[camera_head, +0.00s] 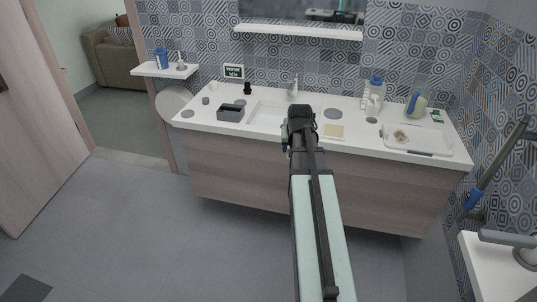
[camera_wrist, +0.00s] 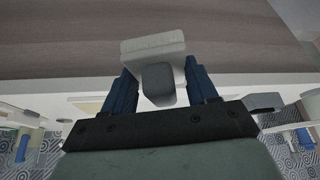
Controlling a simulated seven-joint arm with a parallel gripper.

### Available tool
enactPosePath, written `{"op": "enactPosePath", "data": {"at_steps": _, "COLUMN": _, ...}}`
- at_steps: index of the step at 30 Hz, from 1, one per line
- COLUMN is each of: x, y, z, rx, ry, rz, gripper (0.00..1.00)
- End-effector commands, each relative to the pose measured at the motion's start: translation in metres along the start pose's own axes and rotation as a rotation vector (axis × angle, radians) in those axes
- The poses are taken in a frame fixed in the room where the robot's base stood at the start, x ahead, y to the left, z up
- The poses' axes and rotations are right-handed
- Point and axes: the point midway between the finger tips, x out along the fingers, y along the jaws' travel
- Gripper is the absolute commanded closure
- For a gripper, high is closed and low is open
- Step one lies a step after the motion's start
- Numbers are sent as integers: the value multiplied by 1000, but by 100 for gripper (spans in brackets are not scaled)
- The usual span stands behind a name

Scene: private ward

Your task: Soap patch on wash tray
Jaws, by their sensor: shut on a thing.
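The white wash tray (camera_head: 430,142) with grey ends lies at the right of the counter in the head view. A small pale yellowish patch (camera_head: 400,136) with a darker middle, which looks like the soap patch, is on its left part. My gripper (camera_wrist: 159,78) is shut on a pale block with a dark grey rounded part (camera_wrist: 158,85); I cannot tell what this thing is. In the head view my gripper is by the counter's front edge, in front of the sink and left of the tray. My arm hides its fingers and the held thing there.
A yellow cloth (camera_head: 333,131) lies flat between sink (camera_head: 268,116) and tray. Bottles (camera_head: 373,92) and a yellowish dispenser (camera_head: 415,104) stand behind the tray. A dark grey box (camera_head: 230,113) is left of the sink. A tap (camera_head: 294,86) rises behind the sink.

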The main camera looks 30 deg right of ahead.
Motion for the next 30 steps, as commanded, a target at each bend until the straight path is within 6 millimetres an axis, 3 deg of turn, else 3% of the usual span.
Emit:
{"op": "enactPosePath", "data": {"at_steps": 1, "x": 1, "y": 20, "z": -8, "rx": 27, "ry": 3, "rz": 12, "gripper": 91}}
{"op": "enactPosePath", "data": {"at_steps": 12, "x": 1, "y": 149, "z": -41, "rx": 194, "ry": 17, "rz": 92, "gripper": 91}}
{"op": "enactPosePath", "data": {"at_steps": 30, "x": -18, "y": 385, "z": -79, "rx": 477, "ry": 42, "rz": 233, "gripper": 91}}
